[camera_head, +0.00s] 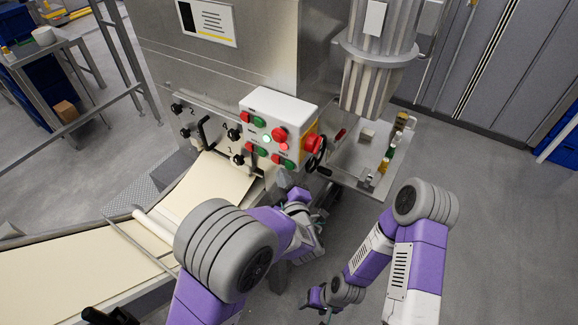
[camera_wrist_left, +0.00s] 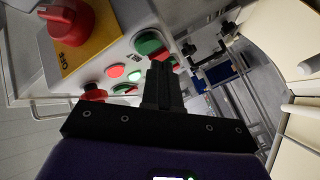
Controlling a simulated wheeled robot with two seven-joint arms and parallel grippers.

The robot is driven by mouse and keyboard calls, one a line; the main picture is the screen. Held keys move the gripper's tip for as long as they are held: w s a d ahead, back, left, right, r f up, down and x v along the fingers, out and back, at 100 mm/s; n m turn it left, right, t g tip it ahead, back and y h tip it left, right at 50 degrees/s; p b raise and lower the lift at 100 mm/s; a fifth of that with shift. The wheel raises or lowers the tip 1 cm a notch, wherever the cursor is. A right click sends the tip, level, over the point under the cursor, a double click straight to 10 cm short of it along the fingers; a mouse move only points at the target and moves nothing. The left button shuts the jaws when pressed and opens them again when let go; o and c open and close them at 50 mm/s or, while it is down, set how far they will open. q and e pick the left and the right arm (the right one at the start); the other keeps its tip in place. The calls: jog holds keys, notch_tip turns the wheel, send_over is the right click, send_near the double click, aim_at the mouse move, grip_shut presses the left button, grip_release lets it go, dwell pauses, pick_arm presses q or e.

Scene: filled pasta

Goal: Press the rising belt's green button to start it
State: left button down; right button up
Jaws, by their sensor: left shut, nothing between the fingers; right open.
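A white control box (camera_head: 290,108) on the steel machine carries several green and red buttons, including a green button (camera_head: 258,121), a red button (camera_head: 279,134) and a lit pale green one (camera_head: 266,139). Its labels are too small to read, so I cannot tell which button belongs to the rising belt. My left gripper (camera_head: 287,183) is just below the box, shut and empty. In the left wrist view its closed fingertips (camera_wrist_left: 161,68) point at the button panel, beside a green button (camera_wrist_left: 148,42); contact is unclear. My right gripper (camera_head: 321,308) is open, low at the bottom edge, away from the box.
A large red knob (camera_head: 313,144) on a yellow plate sits on the box's right side. A pale dough sheet (camera_head: 210,188) lies left of my left gripper. A steel shelf with small items (camera_head: 384,166) is to the right. Grey floor (camera_head: 500,200) is clear further right.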

pick_arm(q)
jog(key=shift+w+d, duration=0.1)
dwell(0.7)
jog(key=shift+w+d, duration=0.15)
jog(key=shift+w, duration=0.1)
jog(key=shift+w+d+b, duration=0.2)
jog(key=shift+w+b, duration=0.1)
jog(key=shift+b, duration=0.05)
dwell(0.7)
jog(key=shift+s, duration=0.1)
dwell(0.3)
jog(key=shift+s+a+b, duration=0.35)
jog(key=shift+s+a, duration=0.1)
jog(key=shift+s, duration=0.1)
jog(key=s+a, duration=0.1)
jog(key=s, duration=0.1)
jog(key=s+a+b, duration=0.1)
jog(key=s+a, duration=0.1)
dwell(0.4)
